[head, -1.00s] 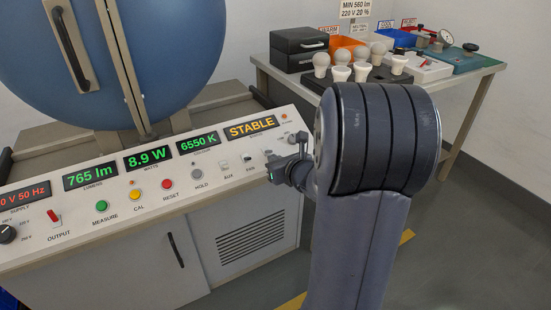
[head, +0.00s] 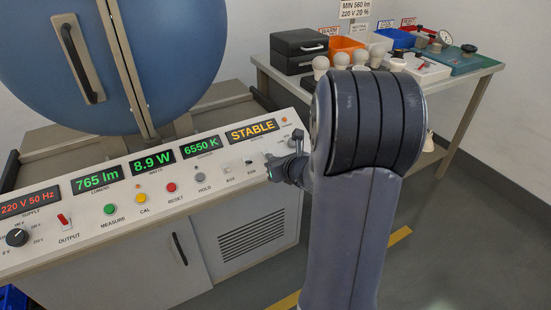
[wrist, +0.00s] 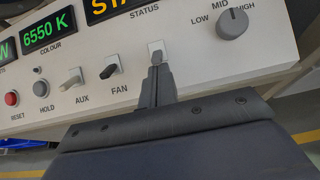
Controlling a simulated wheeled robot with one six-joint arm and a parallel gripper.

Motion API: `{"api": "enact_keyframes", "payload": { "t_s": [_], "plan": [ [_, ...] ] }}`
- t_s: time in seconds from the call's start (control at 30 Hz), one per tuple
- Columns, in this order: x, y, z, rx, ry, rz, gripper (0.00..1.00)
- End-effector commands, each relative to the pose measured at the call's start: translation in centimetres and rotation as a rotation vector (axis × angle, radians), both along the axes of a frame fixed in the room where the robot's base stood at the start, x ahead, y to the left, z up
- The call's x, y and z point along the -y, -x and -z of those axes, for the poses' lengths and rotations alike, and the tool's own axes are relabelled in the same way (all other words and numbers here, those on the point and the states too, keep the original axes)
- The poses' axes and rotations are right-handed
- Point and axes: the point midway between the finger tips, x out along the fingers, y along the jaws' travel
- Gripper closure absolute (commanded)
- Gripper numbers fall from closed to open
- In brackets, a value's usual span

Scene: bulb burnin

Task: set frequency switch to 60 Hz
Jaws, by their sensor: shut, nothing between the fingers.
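The supply display (head: 30,202) at the panel's left end reads 220 V 50 Hz. No switch with a readable frequency label shows in either view. My gripper (head: 272,172) is at the right part of the sloped panel in the head view, partly hidden by my arm. In the wrist view, my gripper (wrist: 156,60) is shut and empty. Its fingertips are at a small switch with a white plate (wrist: 156,46), under the STATUS label and right of the FAN switch (wrist: 110,71). The fingers cover this switch's lower part and any label; contact is unclear.
The AUX switch (wrist: 72,78) is left of FAN, and a LOW-MID-HIGH knob (wrist: 232,25) is to the right. A voltage knob (head: 17,237) and red OUTPUT switch (head: 64,220) are at the panel's left. A table (head: 470,80) with bulbs and bins stands behind my arm.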

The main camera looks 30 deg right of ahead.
Motion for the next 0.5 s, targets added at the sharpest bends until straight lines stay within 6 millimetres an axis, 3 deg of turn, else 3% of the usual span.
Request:
{"api": "enact_keyframes", "payload": {
  "t_s": [0.5],
  "plan": [
    [-0.01, -0.13, -0.75, -0.075, 0.003, 0.000, 1.00]
  ]
}}
